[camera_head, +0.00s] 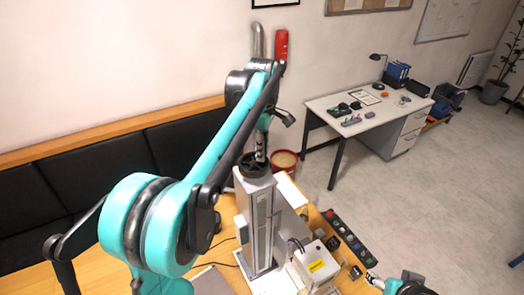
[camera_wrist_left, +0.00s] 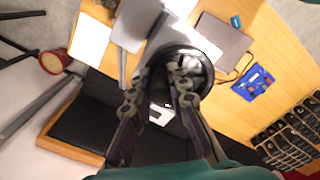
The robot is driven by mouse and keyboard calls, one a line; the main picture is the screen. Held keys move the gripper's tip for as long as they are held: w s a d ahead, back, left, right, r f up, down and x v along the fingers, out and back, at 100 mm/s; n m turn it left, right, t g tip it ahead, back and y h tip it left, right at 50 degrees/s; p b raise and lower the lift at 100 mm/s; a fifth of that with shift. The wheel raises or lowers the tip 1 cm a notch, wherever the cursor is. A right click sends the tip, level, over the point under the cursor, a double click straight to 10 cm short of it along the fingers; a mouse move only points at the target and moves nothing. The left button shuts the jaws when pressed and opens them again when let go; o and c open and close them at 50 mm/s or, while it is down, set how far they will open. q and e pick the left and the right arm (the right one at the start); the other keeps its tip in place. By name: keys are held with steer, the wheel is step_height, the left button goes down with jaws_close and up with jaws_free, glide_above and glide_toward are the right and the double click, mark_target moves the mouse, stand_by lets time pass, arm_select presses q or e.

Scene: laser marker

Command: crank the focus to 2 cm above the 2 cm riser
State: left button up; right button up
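The laser marker's grey column (camera_head: 259,215) stands upright on the wooden table. A black round crank wheel (camera_head: 254,170) tops it and also shows in the left wrist view (camera_wrist_left: 203,75). My left gripper (camera_head: 261,155) points down at the wheel. In the left wrist view its fingertips (camera_wrist_left: 164,68) overlap the wheel with a narrow gap between them; whether they touch it is unclear. The pale laser head (camera_head: 316,266) with a yellow label sits right of the column. My right gripper (camera_head: 374,279) is at the lower right, its fingers small and unclear. I cannot make out the riser.
A dark tray with coloured items (camera_head: 347,237) lies on the table's right side. A blue board (camera_wrist_left: 253,82) and a grey plate (camera_wrist_left: 222,44) lie near the column. A black padded bench (camera_head: 100,185) runs along the wall. A white desk (camera_head: 350,112) stands farther back.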

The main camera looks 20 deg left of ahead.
arm_select(q)
steer(key=o, duration=0.4)
steer(key=shift+w, duration=0.1)
steer(key=shift+r, duration=0.1)
step_height(320, 180, up, 12)
steer(key=shift+d+f, duration=0.1)
steer(key=shift+f, duration=0.1)
stand_by(0.4)
